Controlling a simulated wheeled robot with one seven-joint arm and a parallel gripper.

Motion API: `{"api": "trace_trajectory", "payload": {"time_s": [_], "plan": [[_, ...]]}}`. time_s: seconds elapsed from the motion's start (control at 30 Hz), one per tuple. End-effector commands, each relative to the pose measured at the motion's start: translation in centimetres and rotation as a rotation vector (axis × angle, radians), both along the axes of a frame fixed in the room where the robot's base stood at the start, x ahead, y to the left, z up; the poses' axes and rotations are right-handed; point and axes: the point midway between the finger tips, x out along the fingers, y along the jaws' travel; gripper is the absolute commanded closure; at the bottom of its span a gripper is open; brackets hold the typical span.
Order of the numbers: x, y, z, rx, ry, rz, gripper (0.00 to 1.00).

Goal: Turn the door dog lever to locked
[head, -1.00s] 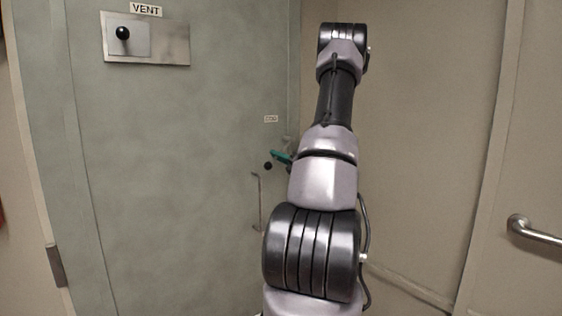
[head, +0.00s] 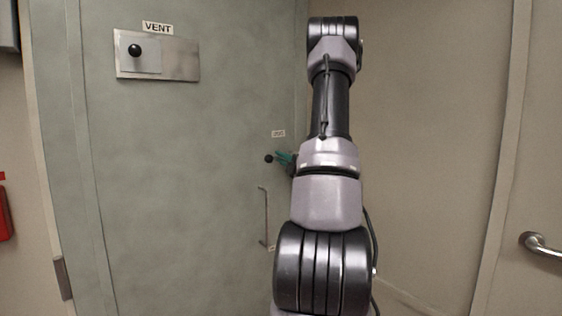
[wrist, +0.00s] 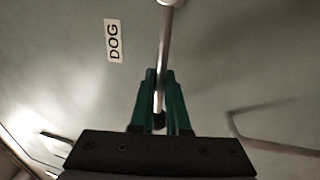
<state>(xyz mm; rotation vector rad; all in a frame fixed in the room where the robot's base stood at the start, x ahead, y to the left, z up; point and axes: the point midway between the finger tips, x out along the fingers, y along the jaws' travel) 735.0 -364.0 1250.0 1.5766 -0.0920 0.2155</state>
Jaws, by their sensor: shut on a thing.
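The door dog lever (wrist: 165,45) is a thin metal rod in the wrist view. It runs from a round pivot at the top edge down between the green fingers of my gripper (wrist: 160,100). Its dark end (wrist: 158,120) lies between the fingers near the palm. My gripper is shut on the lever. My arm hides much of that area. A DOG label (wrist: 114,41) is left of the lever; a small label (head: 278,133) shows above the knob.
The grey-green door (head: 190,180) carries a VENT plate (head: 185,62) with a black knob at upper left. A vertical bar handle (head: 266,215) is below my gripper. A wall rail (head: 540,245) is at right, and a red object (head: 4,212) at the left edge.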

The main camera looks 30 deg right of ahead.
Motion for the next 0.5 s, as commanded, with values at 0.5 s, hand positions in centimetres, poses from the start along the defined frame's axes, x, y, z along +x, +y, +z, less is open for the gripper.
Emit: {"api": "trace_trajectory", "payload": {"time_s": [0.5], "plan": [[0.0,-0.13,0.25,0.012,-0.003,-0.003,0.67]]}}
